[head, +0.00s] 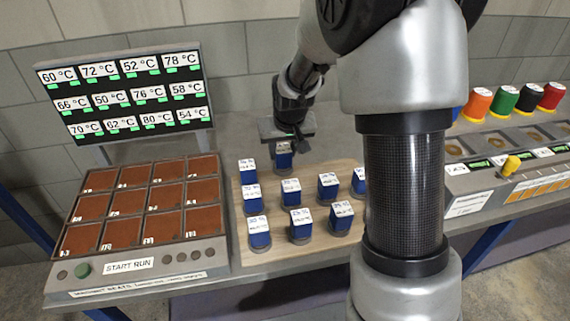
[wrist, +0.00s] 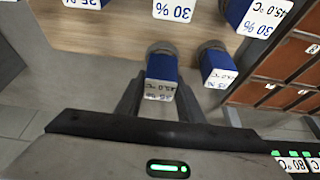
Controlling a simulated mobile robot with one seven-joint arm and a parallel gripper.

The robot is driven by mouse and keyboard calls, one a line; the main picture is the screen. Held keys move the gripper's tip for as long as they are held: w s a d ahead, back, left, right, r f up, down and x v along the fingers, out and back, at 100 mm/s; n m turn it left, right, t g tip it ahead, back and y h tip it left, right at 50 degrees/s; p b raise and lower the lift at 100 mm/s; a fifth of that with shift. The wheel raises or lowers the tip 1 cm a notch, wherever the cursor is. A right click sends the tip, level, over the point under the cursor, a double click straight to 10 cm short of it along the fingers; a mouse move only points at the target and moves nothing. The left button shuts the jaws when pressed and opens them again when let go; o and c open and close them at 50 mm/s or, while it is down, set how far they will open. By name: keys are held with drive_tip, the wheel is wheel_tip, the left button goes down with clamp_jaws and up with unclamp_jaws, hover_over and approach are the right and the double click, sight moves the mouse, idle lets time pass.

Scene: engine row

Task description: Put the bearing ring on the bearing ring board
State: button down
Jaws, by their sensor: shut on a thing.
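No part is plainly a bearing ring, and I cannot tell which surface is the bearing ring board. My gripper (head: 286,138) points down at the back of a light wooden board (head: 262,263). It is shut on a blue block (head: 283,160) with a white label on top. In the wrist view, the fingers (wrist: 160,92) are on both sides of this blue block (wrist: 161,72), whose label reads upside down. The block has a round grey end. I cannot tell whether it touches the board.
Several similar labelled blue blocks (head: 301,224) stand close by on the board. A brown-tiled panel (head: 125,267) and a temperature display (head: 127,92) are at left. Coloured spools (head: 503,101) and a yellow lever (head: 511,165) are at right. My arm hides the middle right.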

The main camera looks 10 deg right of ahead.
sight(283, 161)
drive_tip(key=shift+w+f, duration=0.1)
drive_tip(key=shift+f, duration=1.75)
drive_tip(key=shift+f+b, duration=0.15)
drive_tip(key=shift+b, duration=0.15)
drive_tip(key=c, duration=1.2)
unclamp_jaws()
